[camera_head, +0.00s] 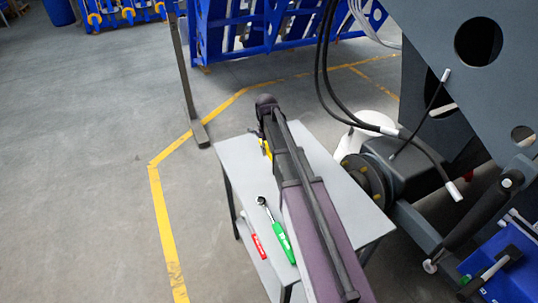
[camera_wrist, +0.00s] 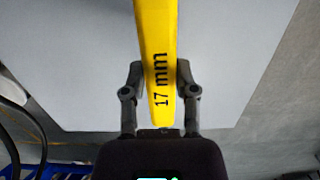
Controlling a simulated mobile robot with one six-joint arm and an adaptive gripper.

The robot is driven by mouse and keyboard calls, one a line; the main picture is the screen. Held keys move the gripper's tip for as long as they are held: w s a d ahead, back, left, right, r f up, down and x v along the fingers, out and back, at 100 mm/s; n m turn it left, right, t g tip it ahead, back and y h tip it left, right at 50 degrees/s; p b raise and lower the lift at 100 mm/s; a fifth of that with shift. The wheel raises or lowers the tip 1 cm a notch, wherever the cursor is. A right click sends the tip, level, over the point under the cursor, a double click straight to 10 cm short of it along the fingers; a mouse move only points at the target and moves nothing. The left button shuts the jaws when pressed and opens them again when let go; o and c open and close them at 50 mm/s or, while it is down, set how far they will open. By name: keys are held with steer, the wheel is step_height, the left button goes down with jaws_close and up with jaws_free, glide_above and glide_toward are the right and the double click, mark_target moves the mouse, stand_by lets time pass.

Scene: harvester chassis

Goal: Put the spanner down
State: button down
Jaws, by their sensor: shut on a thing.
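The yellow spanner, marked "17 mm", shows in the wrist view (camera_wrist: 158,40), running up from between the fingers and out of the top of the picture. My gripper (camera_wrist: 157,80) is shut on it, one dark finger on each side. The grey tabletop (camera_wrist: 80,70) lies behind the spanner. In the head view a small yellow part of the spanner (camera_head: 265,148) shows beside my arm, over the far left part of the table (camera_head: 330,165). My arm hides most of the gripper there. I cannot tell whether the spanner touches the tabletop.
A green-handled ratchet (camera_head: 280,243) lies on the table's near left side. A red tool (camera_head: 255,243) lies by the left edge, seemingly lower down. The grey chassis (camera_head: 440,40) with hanging black cables (camera_head: 322,70) stands at right. A post (camera_head: 182,75) stands behind left.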

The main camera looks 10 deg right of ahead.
steer(key=shift+w+f+b, duration=0.5)
steer(key=shift+f+b, duration=0.35)
steer(key=shift+f, duration=0.05)
steer(key=shift+f+b, duration=0.9)
steer(key=shift+b, duration=0.05)
steer(key=shift+f, duration=0.15)
steer(key=shift+c, duration=2)
jaws_free()
steer(key=shift+r, duration=0.2)
steer(key=r+p, duration=0.8)
steer(key=w+r+p, duration=0.1)
steer(key=r+p, duration=0.3)
steer(key=shift+a, duration=0.2)
steer(key=shift+w, duration=0.1)
